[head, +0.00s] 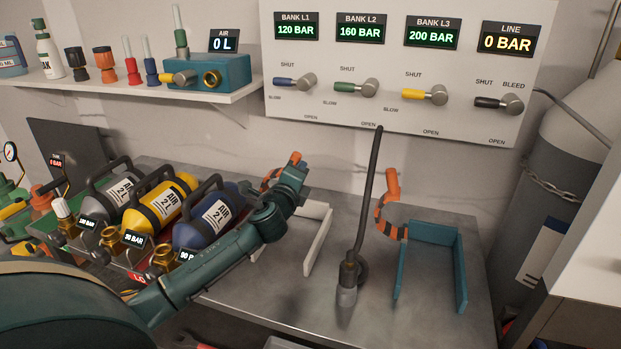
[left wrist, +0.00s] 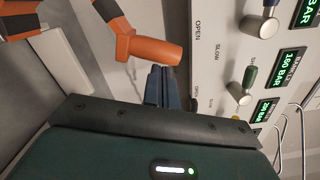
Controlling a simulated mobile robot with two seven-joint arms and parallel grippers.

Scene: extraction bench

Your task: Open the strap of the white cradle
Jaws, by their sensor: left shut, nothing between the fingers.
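The white cradle (head: 318,240) stands on the grey bench, partly hidden behind my left arm. Its orange strap with dark bands (head: 268,179) rises at its back left and curves upward; much of it is hidden by my gripper. Nothing shows lying across the cradle's visible part. My left gripper (head: 297,168) is shut and empty, close to the strap's orange end tab. In the left wrist view the tab (left wrist: 150,48) is beside the closed fingertips (left wrist: 166,75); I cannot tell whether they touch. The white cradle (left wrist: 62,62) shows there at left. My right gripper is out of view.
A teal cradle (head: 458,265) with a raised orange strap (head: 380,212) stands to the right. A dark hose on a fitting (head: 347,290) stands between the cradles. Blue (head: 205,222), yellow and grey cylinders are left of my arm. A valve panel (head: 395,75) is behind.

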